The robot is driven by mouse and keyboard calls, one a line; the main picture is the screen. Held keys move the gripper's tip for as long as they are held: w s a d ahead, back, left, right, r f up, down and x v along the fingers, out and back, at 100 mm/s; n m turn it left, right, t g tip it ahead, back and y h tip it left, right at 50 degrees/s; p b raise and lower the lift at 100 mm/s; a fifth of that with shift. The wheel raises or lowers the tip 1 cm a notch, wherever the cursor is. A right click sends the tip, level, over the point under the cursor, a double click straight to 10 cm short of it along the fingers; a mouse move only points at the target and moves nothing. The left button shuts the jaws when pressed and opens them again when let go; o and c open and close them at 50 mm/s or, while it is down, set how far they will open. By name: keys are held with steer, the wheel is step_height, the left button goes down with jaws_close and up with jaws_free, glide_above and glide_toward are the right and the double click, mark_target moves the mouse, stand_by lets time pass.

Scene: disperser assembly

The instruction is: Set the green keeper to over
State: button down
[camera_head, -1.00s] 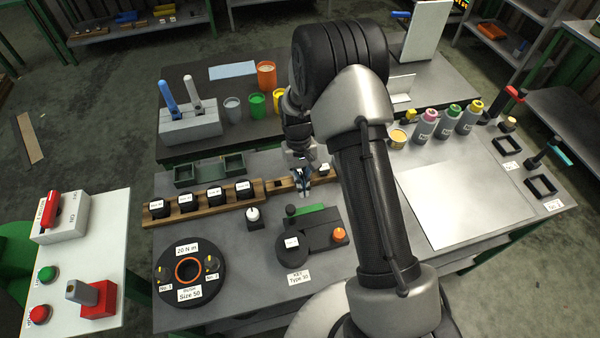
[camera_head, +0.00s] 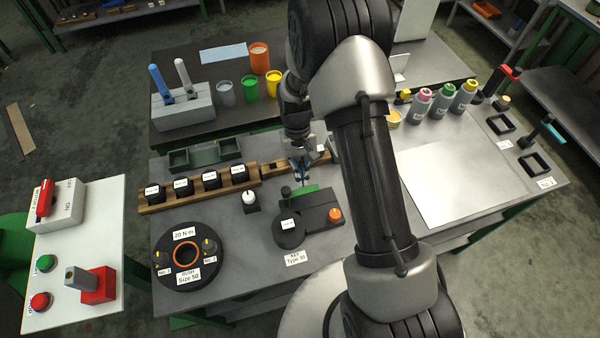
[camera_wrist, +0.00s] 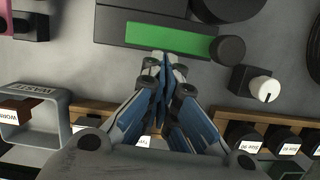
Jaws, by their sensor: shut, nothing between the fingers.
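The green keeper (camera_head: 304,191) is a flat green bar on the dark fixture (camera_head: 322,213), behind a round dark disc (camera_head: 289,233) and left of an orange knob (camera_head: 335,215). In the wrist view the green keeper (camera_wrist: 168,38) lies lengthwise along the dark block, with a black round knob (camera_wrist: 228,48) at its right end. My gripper (camera_head: 300,180) is just behind the keeper in the head view. In the wrist view my gripper (camera_wrist: 163,60) is shut and empty, its tips close to the keeper's edge. Whether they touch it I cannot tell.
A wooden rack (camera_head: 160,206) with several labelled black blocks stands behind and left. A white-topped knob (camera_head: 249,198) stands left of the fixture. A grey bin (camera_wrist: 37,122) labelled waste shows in the wrist view. The pale plate (camera_head: 455,180) at right is clear.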

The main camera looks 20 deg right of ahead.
mark_target(307, 216)
steer(key=shift+s+d+m, duration=0.2)
steer(key=shift+s+m, duration=0.05)
steer(key=shift+m, duration=0.25)
steer(key=s+m, duration=0.1)
steer(key=m, duration=0.1)
steer(key=s+d+m+y, duration=0.1)
steer(key=m, duration=0.1)
steer(key=shift+s+p, duration=0.15)
steer(key=shift+p, duration=0.15)
steer(key=s+m, duration=0.1)
steer(key=m, duration=0.1)
steer(key=s+m+t+y, duration=0.1)
steer(key=m, duration=0.1)
steer(key=shift+s+m, duration=0.3)
steer(key=shift+s, duration=0.05)
steer(key=m, duration=0.1)
steer(key=s+m, duration=0.1)
steer(key=shift+s+a+m+t, duration=0.2)
steer(key=shift+s+m+t, duration=0.05)
steer(key=shift+m+t, duration=0.05)
steer(key=m, duration=0.1)
steer(key=s+m+b, duration=0.1)
steer(key=shift+s+a+m+t+y, duration=0.15)
steer(key=shift+a+m+t+y, duration=0.15)
steer(key=shift+a, duration=0.05)
steer(key=shift+s+a+m, duration=0.4)
steer(key=shift+m, duration=0.5)
steer(key=shift+s+a, duration=0.25)
steer(key=shift+b, duration=0.3)
